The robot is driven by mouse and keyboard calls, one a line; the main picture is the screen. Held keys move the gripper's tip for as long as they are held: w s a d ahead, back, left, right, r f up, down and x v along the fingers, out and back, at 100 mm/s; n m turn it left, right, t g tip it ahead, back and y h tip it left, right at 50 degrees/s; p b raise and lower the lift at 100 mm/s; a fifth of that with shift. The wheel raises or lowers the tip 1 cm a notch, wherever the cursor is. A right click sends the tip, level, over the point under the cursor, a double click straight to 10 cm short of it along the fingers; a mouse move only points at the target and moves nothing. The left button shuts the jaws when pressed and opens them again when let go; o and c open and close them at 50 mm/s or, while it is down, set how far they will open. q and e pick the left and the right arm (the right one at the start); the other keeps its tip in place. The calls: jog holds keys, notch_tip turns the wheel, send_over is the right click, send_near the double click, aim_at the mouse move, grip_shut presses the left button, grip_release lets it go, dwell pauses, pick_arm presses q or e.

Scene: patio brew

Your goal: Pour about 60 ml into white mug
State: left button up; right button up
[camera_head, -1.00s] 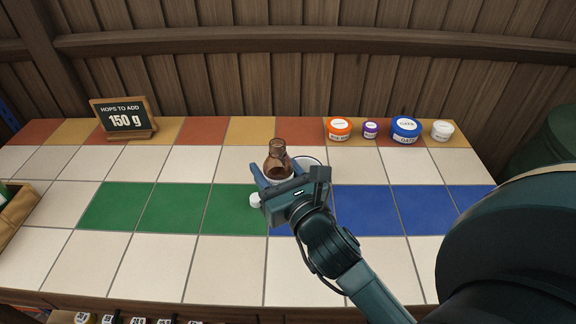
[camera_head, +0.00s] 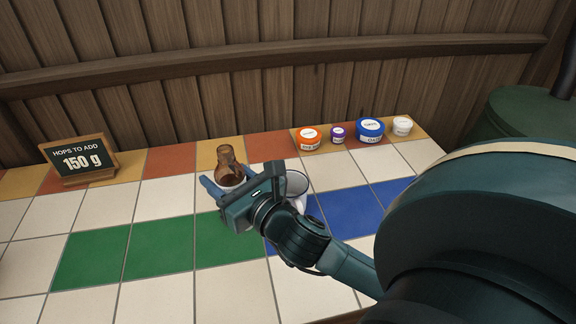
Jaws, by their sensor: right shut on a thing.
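The white mug (camera_head: 298,182) stands on the tiled counter, its round rim showing just right of my right gripper. My gripper and wrist hide its lower left part, and I cannot see inside it well. My right gripper (camera_head: 226,182) is shut on a brown bottle (camera_head: 230,160) with dark contents, left of the mug. The bottle looks about upright, and its lower part is hidden by the gripper. I cannot tell whether the bottle touches the counter. My left gripper is not in view.
A sign (camera_head: 78,160) reading "HOPS TO ADD 150 g" stands back left. The green tiles (camera_head: 155,248) are clear. A green barrel (camera_head: 530,125) is at the right.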

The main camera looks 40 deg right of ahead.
jog(key=shift+s+d+r+n+y, duration=0.1)
jog(key=shift+d+r+n+y, duration=0.35)
jog(key=shift+y, duration=0.25)
jog(key=shift+s+d+n+g+y, duration=0.15)
jog(key=shift+n+y, duration=0.15)
jog(key=shift+y, duration=0.15)
jog(key=shift+s+d+n+g+y, duration=0.15)
jog(key=shift+n+y, duration=0.1)
jog(key=shift+y, duration=0.2)
jog(key=shift+s+d+f+n+g+y, duration=0.1)
jog(key=shift+s+f+n+g+y, duration=0.15)
jog(key=shift+n+y, duration=0.4)
jog(key=shift+s+d+f+n+g+y, duration=0.1)
jog(key=shift+s+f+n+g+y, duration=0.2)
jog(key=shift+y, duration=0.5)
jog(key=shift+s+f+n+g+y, duration=0.15)
jog(key=shift+n+g+y, duration=0.1)
jog(key=shift+n+y, duration=0.4)
jog(key=s+d+f+n+g+y, duration=0.2)
jog(key=s+f+n+g+y, duration=0.2)
jog(key=f+y, duration=0.1)
jog(key=shift+d, duration=0.25)
